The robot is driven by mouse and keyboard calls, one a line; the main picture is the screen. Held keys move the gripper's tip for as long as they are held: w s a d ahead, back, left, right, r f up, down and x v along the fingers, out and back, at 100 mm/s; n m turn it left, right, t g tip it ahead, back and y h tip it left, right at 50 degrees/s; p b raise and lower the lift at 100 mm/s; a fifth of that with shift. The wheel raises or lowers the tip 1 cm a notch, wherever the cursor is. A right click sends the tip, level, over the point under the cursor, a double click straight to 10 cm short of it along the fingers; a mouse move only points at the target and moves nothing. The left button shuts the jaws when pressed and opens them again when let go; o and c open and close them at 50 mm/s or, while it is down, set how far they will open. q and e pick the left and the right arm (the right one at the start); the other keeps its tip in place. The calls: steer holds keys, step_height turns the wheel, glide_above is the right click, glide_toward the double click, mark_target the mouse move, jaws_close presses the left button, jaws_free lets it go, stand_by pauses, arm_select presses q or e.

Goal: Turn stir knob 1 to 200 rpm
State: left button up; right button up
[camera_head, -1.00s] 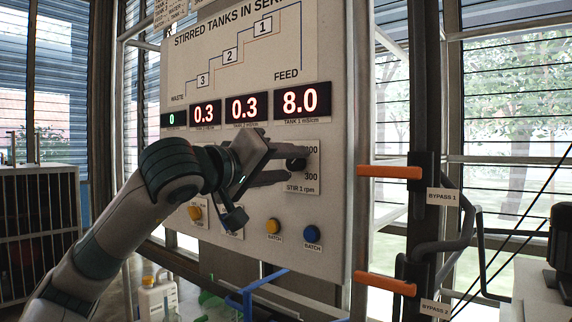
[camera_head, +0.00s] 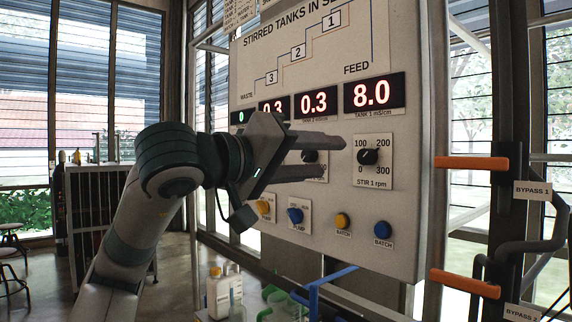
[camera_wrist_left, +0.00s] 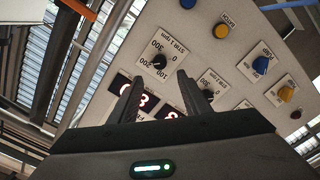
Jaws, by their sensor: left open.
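Stir knob 1 (camera_head: 368,157) is a small black knob on a white plate marked 0, 100, 200 and 300, labelled STIR 1 rpm. It sits below the red 8.0 display (camera_head: 374,94). I cannot read its pointer surely. My left gripper (camera_head: 343,157) is open and empty, its two fingers pointing right and ending left of the knob, apart from it in the picture. The fingers partly cover a neighbouring stir dial (camera_head: 310,157). In the left wrist view the STIR 1 plate (camera_wrist_left: 168,42) shows upside down beyond the open fingers (camera_wrist_left: 157,84). My right gripper is not in view.
Yellow and blue batch buttons (camera_head: 383,230) and pump knobs (camera_head: 295,215) line the lower panel (camera_head: 400,255). Orange bypass handles (camera_head: 470,163) stick out at the right. Bottles (camera_head: 223,290) stand below the panel.

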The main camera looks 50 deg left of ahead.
arm_select(q)
steer(key=s, duration=0.6)
steer(key=shift+s+a, duration=0.25)
steer(key=shift+s, duration=0.15)
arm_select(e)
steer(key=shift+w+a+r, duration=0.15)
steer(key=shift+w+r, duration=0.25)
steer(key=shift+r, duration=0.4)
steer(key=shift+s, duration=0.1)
